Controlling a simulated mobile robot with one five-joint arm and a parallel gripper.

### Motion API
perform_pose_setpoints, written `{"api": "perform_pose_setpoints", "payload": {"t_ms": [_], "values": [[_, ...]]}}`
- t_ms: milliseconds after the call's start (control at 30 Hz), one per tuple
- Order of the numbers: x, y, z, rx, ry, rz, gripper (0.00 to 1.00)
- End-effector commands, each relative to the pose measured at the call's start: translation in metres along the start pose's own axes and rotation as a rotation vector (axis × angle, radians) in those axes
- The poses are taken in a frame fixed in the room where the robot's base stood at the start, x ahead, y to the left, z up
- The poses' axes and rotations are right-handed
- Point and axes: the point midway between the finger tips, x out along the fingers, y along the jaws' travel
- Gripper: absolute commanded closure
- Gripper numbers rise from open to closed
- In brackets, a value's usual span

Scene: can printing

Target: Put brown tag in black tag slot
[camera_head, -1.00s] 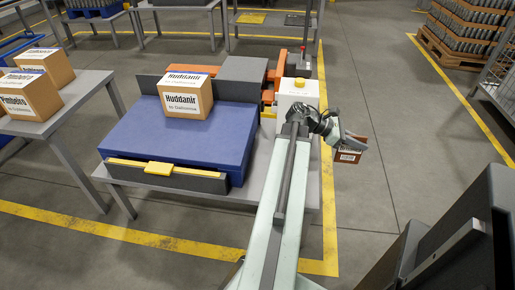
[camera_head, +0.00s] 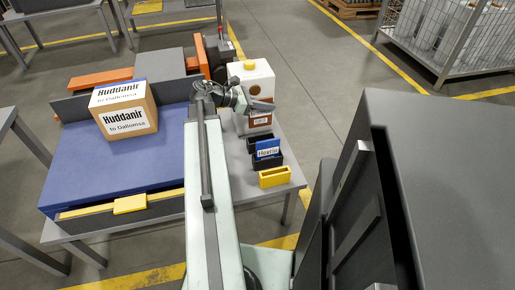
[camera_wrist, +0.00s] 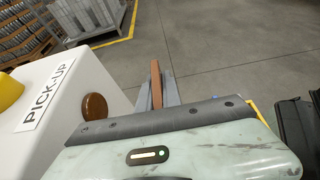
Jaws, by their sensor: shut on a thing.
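My gripper (camera_head: 262,105) is shut on the brown tag (camera_head: 260,121), which hangs upright in front of the white box. In the wrist view the tag (camera_wrist: 156,84) shows edge-on between the two grey fingers. Black tag slots (camera_head: 260,140) stand on the grey table below and nearer than the held tag. A blue tag (camera_head: 267,150) stands in the nearer black holder (camera_head: 268,163). A yellow slot (camera_head: 275,177) is in front and looks empty. The tag is apart from the slots.
The white box (camera_head: 236,95) has a yellow button and a brown knob (camera_wrist: 95,107), close to my gripper. The blue machine (camera_head: 75,172) with a cardboard box (camera_head: 125,112) is at left. A wire cage (camera_head: 460,40) stands far right.

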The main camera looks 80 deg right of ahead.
Motion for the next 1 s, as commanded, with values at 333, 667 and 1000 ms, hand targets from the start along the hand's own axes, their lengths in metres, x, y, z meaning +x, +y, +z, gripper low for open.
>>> {"api": "perform_pose_setpoints", "payload": {"t_ms": [333,667,1000], "values": [[0.015,-0.002,-0.035,-0.001,0.000,0.002,1.00],[0.030,-0.002,-0.071,-0.001,0.000,0.003,1.00],[0.045,-0.002,-0.108,-0.001,0.000,0.003,1.00]]}}
